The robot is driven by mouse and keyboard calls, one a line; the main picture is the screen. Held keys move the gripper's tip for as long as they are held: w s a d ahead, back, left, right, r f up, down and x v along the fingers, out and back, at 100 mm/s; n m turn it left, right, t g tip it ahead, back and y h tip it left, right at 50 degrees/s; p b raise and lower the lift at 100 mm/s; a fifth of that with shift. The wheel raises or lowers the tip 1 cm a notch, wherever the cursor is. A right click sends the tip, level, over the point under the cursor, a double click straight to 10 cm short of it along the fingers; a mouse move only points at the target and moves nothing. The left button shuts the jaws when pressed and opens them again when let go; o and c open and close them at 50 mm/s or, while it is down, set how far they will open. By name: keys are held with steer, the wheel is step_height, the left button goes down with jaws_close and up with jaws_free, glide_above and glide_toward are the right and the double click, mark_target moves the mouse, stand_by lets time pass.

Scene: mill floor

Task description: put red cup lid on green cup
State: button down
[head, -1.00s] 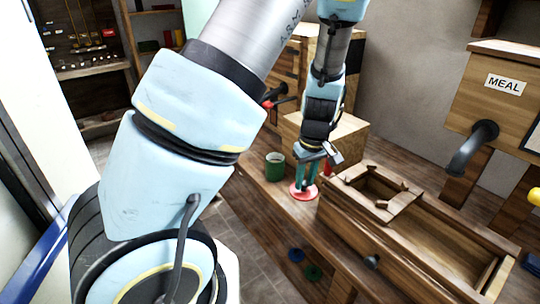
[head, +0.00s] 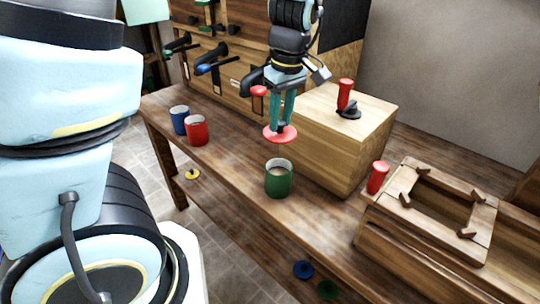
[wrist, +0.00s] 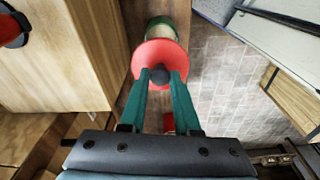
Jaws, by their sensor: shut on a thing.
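My gripper (head: 281,125) is shut on the red cup lid (head: 270,135), a flat red disc, by its dark knob, and holds it level above the bench. The green cup (head: 278,180) stands upright and open on the bench, lower and nearer the head camera than the lid. In the wrist view the red lid (wrist: 152,62) lies between the fingertips and hides part of the green cup (wrist: 160,24) beyond it. The gap between lid and cup is hard to judge there.
A blue cup (head: 180,119) and a red cup (head: 196,130) stand further left on the bench. A wooden box (head: 335,150) with a red handle (head: 345,95) stands right of the cup. A blue lid (head: 302,269), green lid (head: 327,289) and yellow lid (head: 190,175) lie lower down.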

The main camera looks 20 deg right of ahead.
mark_target(283, 124)
step_height(283, 124, down, 9)
steer(key=shift+p, duration=0.45)
steer(key=shift+f, duration=0.2)
steer(key=shift+f, duration=0.4)
steer(key=c, duration=0.6)
jaws_free()
steer(key=r, duration=0.4)
steer(key=s+r, duration=0.1)
steer(key=r, duration=0.8)
steer(key=shift+s+d+b, duration=0.2)
steer(key=shift+d+b, duration=0.05)
steer(key=shift+b, duration=0.05)
steer(key=w+a+f+m, duration=0.1)
steer(key=a, duration=0.7)
steer(key=w+a+f+m, duration=0.1)
steer(key=a+m, duration=0.1)
steer(key=a, duration=0.7)
steer(key=a+f+m, duration=0.1)
steer(key=a+m, duration=0.1)
steer(key=a, duration=0.7)
steer(key=shift+w+f+h, duration=0.3)
steer(key=shift+w+f, duration=0.1)
